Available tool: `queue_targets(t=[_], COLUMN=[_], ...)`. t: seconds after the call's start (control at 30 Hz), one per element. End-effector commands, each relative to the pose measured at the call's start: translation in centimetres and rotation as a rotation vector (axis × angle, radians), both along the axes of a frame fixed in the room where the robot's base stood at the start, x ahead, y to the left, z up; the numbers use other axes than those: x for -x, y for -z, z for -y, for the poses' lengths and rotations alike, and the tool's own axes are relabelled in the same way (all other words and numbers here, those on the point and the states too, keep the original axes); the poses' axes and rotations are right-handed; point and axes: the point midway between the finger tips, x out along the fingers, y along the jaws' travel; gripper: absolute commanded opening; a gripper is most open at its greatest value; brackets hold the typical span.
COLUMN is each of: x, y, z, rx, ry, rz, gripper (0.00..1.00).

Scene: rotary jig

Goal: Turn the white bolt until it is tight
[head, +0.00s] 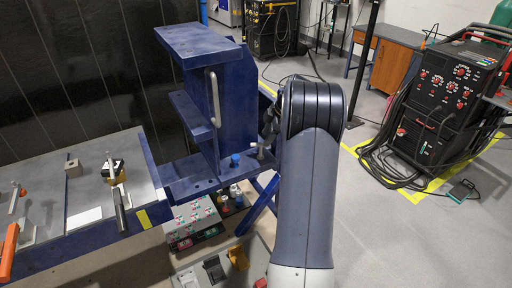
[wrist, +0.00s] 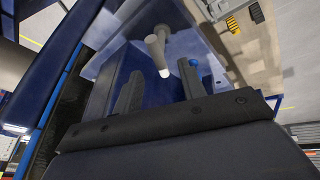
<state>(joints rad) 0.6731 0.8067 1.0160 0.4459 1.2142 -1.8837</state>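The bolt (wrist: 157,48) shows in the wrist view as a pale grey T-shaped piece with a bright white tip, beside the blue jig. In the head view a small pale bolt (head: 259,151) sticks out at the lower right of the blue rotary jig (head: 228,105). My gripper (wrist: 160,70) is open, its two dark fingers wide apart. The bolt's white tip lies between the fingertips in the picture, with clear gaps on both sides. In the head view my gripper is mostly hidden behind my arm.
A blue knob (wrist: 194,63) sits near the right finger; it also shows on the jig's lower plate in the head view (head: 235,160). A curved grey handle (head: 212,97) stands on the jig. A workbench (head: 60,205) with clamps is at left.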

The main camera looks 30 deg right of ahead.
Motion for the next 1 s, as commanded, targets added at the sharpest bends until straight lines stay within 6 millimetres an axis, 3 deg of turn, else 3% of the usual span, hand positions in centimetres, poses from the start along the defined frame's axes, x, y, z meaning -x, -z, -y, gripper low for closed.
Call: queue_targets(t=[0.2,0.4,0.8,1.0], x=[-1.5,-2.4,-2.7,-2.7], y=[3.8,6.2,7.1,7.1], z=[-1.1,-1.7,-1.9,-1.9], rx=[-0.003,-0.002,0.000,0.000], ry=[-0.001,0.001,0.001,0.001], rz=[-0.004,-0.003,-0.002,-0.002], gripper=[0.39,0.39,0.39,0.24])
